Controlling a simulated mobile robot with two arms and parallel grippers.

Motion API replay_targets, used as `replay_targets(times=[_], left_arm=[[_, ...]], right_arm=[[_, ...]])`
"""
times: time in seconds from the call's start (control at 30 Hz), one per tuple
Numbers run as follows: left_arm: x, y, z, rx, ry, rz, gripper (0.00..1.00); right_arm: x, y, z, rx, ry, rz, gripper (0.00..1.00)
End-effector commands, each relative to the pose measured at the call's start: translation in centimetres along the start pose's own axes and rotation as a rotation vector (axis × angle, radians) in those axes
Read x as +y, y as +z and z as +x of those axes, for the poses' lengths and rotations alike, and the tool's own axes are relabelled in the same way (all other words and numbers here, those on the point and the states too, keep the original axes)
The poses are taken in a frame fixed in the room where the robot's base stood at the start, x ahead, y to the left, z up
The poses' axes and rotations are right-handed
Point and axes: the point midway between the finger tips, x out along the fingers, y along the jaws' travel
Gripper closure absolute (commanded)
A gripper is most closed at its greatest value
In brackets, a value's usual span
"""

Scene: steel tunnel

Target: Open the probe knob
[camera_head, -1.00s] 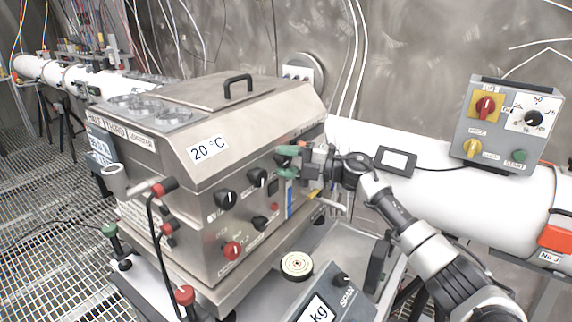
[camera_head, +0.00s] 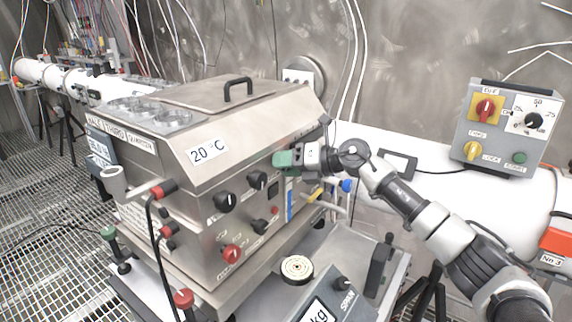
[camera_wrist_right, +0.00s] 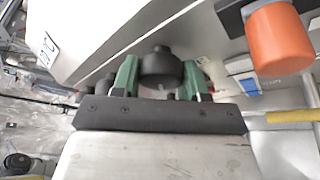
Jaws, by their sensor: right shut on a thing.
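The steel box (camera_head: 170,215) labelled 20 °C carries several black and red knobs on its front panel. My right gripper (camera_head: 284,160) is at the upper right of that panel, with its green fingers against it. In the right wrist view, the green fingers (camera_wrist_right: 162,78) stand on either side of a round black knob (camera_wrist_right: 162,65) and are shut on it. The gripper hides this knob in the head view. I cannot read a label naming it as the probe knob. My left gripper is not in view.
Other black knobs (camera_head: 225,202) and a red knob (camera_head: 232,253) sit left of and below the gripper. A yellow handle (camera_head: 315,194) and a blue-ended one (camera_head: 346,185) are close below right. An orange cylinder (camera_wrist_right: 278,40) is near the wrist. A switch box (camera_head: 497,150) stands right.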

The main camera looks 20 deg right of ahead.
Motion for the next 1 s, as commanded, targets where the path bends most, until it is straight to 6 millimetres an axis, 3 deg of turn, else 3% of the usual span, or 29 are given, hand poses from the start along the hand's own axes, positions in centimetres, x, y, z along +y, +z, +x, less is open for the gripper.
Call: replay_targets(times=[0.3, 0.87, 0.9, 1.0], left_arm=[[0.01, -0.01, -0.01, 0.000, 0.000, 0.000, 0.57], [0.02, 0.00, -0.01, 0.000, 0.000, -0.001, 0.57], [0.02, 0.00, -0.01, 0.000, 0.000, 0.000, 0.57], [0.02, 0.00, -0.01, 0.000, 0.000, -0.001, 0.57]], right_arm=[[-0.33, -0.40, 0.14, 0.010, -0.051, -0.112, 0.80], [-0.41, -0.49, 0.17, 0.012, -0.062, -0.134, 0.80], [-0.42, -0.50, 0.17, 0.012, -0.062, -0.134, 0.50], [-0.35, -0.40, 0.15, 0.009, -0.061, -0.134, 0.35]])
